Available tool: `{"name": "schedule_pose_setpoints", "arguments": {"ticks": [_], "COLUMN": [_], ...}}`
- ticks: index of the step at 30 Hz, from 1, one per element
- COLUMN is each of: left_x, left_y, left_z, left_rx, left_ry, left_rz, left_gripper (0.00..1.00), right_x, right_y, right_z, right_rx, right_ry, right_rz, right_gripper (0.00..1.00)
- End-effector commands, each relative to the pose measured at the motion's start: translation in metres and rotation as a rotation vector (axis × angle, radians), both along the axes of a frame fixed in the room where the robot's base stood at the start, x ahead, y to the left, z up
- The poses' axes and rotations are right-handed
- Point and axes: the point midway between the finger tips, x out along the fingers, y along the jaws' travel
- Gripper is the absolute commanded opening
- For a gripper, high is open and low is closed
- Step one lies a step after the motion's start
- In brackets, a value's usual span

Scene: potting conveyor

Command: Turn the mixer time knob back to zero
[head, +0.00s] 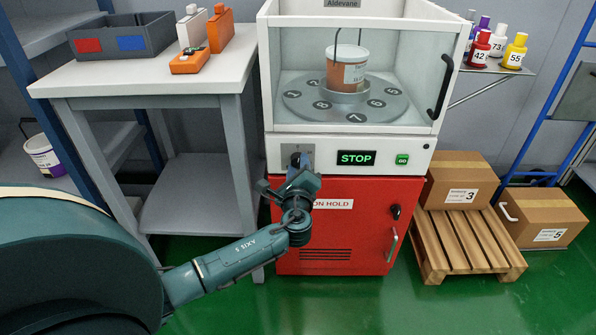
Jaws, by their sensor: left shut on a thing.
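The mixer (281,145) stands in the middle with a white control panel above a red cabinet. The time knob (295,159) sits on a grey plate at the panel's left and is mostly hidden by my left gripper. My left gripper (296,165) reaches up from below and is shut on the knob. The knob's pointer and scale cannot be read. A display (356,158) reads STOP in green, and a green GO button (402,159) is to its right. My right gripper is not in view.
A bucket (346,72) stands on the turntable behind the mixer's glass door. A white table (150,85) with a grey bin (124,42) is at left. Green floor is clear in front.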

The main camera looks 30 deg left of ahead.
Motion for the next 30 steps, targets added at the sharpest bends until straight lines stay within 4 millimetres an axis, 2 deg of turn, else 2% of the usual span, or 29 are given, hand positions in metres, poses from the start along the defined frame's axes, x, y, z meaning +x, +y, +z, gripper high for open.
{"name": "schedule_pose_setpoints", "arguments": {"ticks": [10,28,29,30], "left_x": [-0.0002,-0.0001,-0.0001,-0.0001], "left_y": [-0.0002,-0.0005,-0.0005,-0.0005], "left_z": [-0.0011,0.0001,0.0001,0.0001], "left_rx": [-0.145,-0.180,-0.180,-0.180], "left_ry": [-0.088,-0.109,-0.109,-0.109], "left_rz": [0.001,0.000,0.000,0.000], "left_gripper": [0.10,0.10,0.34,0.37], "right_x": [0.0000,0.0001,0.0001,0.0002], "right_y": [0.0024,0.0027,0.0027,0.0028], "right_z": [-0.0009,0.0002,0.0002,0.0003], "right_rx": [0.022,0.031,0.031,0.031], "right_ry": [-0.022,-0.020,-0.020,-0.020], "right_rz": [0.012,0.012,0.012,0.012], "right_gripper": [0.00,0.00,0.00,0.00]}}
